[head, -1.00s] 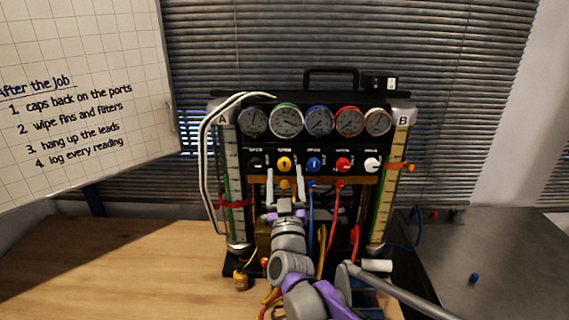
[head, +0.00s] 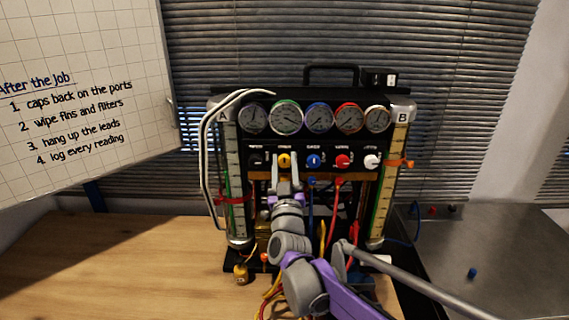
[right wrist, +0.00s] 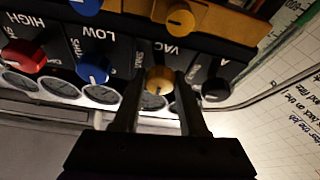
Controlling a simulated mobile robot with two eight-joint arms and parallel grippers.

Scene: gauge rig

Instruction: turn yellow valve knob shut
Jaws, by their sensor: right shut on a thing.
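The yellow valve knob (head: 284,159) is on the black gauge panel, second from the left in the knob row. The same gripper shows in the right wrist view (right wrist: 159,92). The fingers partly hide the knob's sides. My left gripper is not in view.
A black knob (head: 256,160) and a blue knob (head: 313,161) flank the yellow one closely. Red (head: 342,161) and white (head: 372,161) knobs follow. Gauges (head: 286,118) sit above; hoses hang below. A whiteboard (head: 80,90) stands left. The wooden bench (head: 110,265) at left is mostly clear.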

